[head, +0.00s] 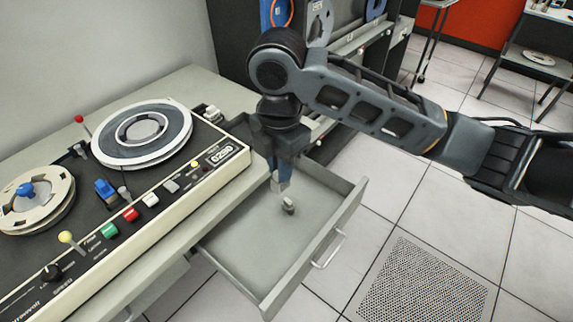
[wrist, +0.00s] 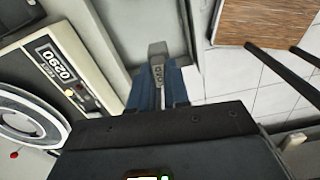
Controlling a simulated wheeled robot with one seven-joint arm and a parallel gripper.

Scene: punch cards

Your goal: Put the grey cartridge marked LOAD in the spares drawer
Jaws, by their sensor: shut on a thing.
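The drawer (head: 238,262) is pulled open from the desk. Its pale inside looks otherwise empty, and its wall also shows in the wrist view (wrist: 191,30). My gripper (head: 281,187) points down over the drawer, with its blue fingers also in the wrist view (wrist: 158,88). It is shut on a small grey cartridge (head: 288,206), seen between the fingertips in the wrist view (wrist: 157,50). Dark marks show on the cartridge, too small to read surely. The cartridge is low over the drawer floor; I cannot tell whether it touches it.
A tape console (head: 180,195) with reels, coloured buttons and a 0290 plate stands on the desk left of the drawer. The drawer front has a metal handle (head: 328,248). A perforated floor tile (head: 425,284) lies right of it. A dark cabinet stands behind my arm.

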